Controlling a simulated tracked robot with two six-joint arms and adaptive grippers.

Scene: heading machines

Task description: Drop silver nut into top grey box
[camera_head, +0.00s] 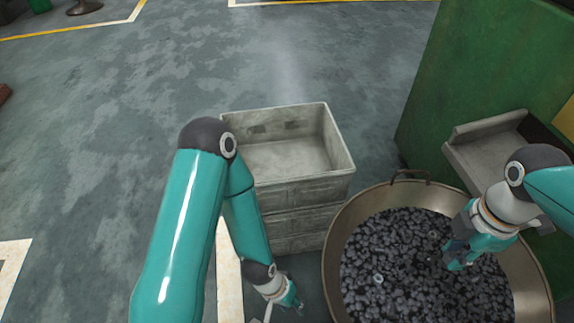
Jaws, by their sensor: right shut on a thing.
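The top grey box (335,150) is an open, worn, empty-looking crate on top of a stack in the middle of the head view. A large round metal pan (336,222) to its right holds many small dark nuts (400,250). A lighter, silver nut (378,279) lies among them. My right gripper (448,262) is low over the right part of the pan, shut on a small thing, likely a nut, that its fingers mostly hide. My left gripper (296,303) hangs in front of the stack, left of the pan; its finger opening is too small to tell.
A green machine (470,70) with a grey metal chute (490,150) stands behind the pan at right. The pan has a raised rim and a handle (410,174). My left arm passes close to the stack's left side.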

